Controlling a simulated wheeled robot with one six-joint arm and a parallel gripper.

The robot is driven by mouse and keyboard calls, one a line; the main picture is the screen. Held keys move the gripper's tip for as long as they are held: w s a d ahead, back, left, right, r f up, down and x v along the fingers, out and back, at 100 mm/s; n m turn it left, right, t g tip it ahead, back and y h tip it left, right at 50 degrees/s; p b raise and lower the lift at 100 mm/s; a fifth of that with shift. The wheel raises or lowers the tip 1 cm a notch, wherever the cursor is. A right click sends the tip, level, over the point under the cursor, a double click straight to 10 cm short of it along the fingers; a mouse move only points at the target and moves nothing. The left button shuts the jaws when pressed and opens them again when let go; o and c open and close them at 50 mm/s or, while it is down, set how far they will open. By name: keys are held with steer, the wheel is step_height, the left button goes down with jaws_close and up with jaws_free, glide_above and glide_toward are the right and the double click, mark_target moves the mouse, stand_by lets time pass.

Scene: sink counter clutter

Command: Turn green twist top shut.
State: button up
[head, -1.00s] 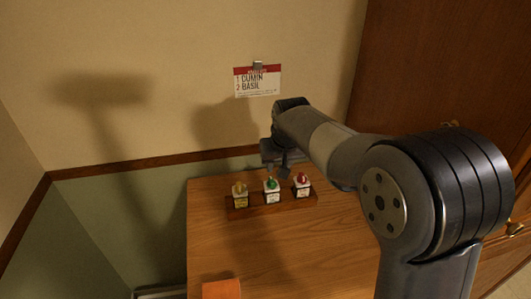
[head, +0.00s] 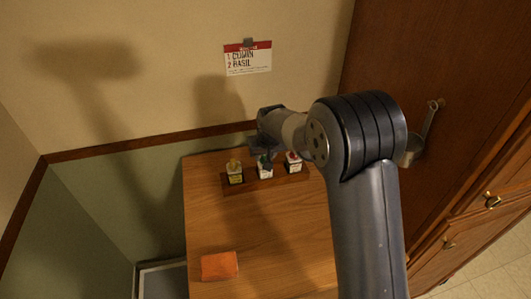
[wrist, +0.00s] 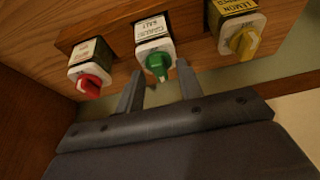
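The green twist top (wrist: 158,65) sits on the middle jar (wrist: 150,32) of three in the wrist view. That jar has a white label. In the head view the middle jar (head: 265,172) stands in the rack, its top mostly hidden by my gripper (head: 263,152). My gripper (wrist: 160,70) is open in the wrist view, one finger to each side of the green top in the picture. Gaps show between the fingers and the top, and nothing is gripped. I cannot tell whether the fingertips are level with the top.
A red-topped jar (wrist: 90,82) and a yellow-topped jar (wrist: 241,38) flank the green one in the wooden rack (head: 284,181). An orange cloth-like item (head: 219,266) lies near the table's (head: 210,220) front. A card (head: 248,60) hangs on the wall. A tall cabinet (head: 420,70) stands right.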

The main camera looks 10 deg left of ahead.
steer(key=shift+c, duration=0.4)
jaws_close()
steer(key=shift+m+h+b, duration=0.3)
steer(key=shift+m+b, duration=0.35)
steer(key=shift+m, duration=0.05)
